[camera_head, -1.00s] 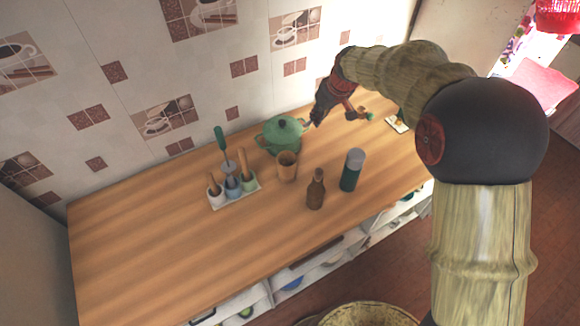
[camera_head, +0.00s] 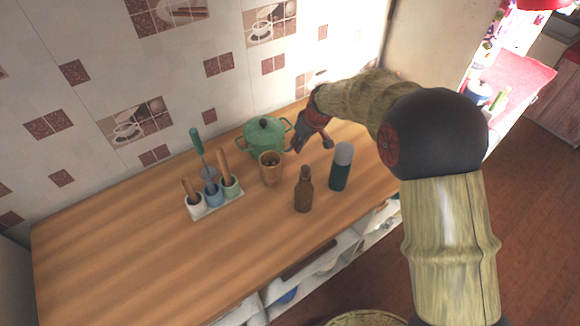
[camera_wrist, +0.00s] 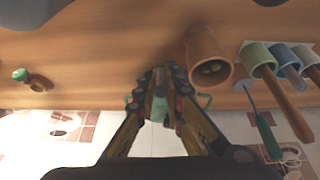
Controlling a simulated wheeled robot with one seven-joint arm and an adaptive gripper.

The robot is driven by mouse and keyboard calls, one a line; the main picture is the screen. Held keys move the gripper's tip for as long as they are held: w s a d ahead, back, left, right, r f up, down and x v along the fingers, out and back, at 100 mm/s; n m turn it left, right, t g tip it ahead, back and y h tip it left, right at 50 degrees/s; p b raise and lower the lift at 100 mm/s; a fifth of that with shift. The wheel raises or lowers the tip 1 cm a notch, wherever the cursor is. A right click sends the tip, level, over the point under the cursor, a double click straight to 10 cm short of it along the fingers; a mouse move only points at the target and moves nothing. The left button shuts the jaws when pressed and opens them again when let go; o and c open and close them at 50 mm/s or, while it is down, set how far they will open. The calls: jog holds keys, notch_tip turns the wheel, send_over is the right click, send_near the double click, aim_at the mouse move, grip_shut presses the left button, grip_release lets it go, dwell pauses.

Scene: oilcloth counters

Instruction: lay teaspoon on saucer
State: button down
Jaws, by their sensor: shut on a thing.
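My gripper (camera_head: 295,146) is above the counter, just right of the green pot, pointing down and left. In the wrist view its fingertips (camera_wrist: 160,72) are close together on something thin. I take this to be the teaspoon, but it is mostly hidden by the fingers and too small to make out. No saucer can be made out in the current views; my arm covers the right end of the counter in the head view.
The green pot (camera_head: 264,135), brown cup (camera_head: 271,170), brown bottle (camera_head: 303,190) and green grey-topped flask (camera_head: 341,167) stand close to my gripper. A white tray (camera_head: 218,208) holds small pots with tools. The counter's left part (camera_head: 110,245) is clear.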

notch_tip(320, 180, down, 8)
dwell(0.4)
jog(key=shift+f+b, duration=0.15)
jog(key=shift+b, duration=0.2)
jog(key=c, duration=1.9)
grip_release()
jog(key=v, duration=1.2)
jog(key=shift+p, duration=0.4)
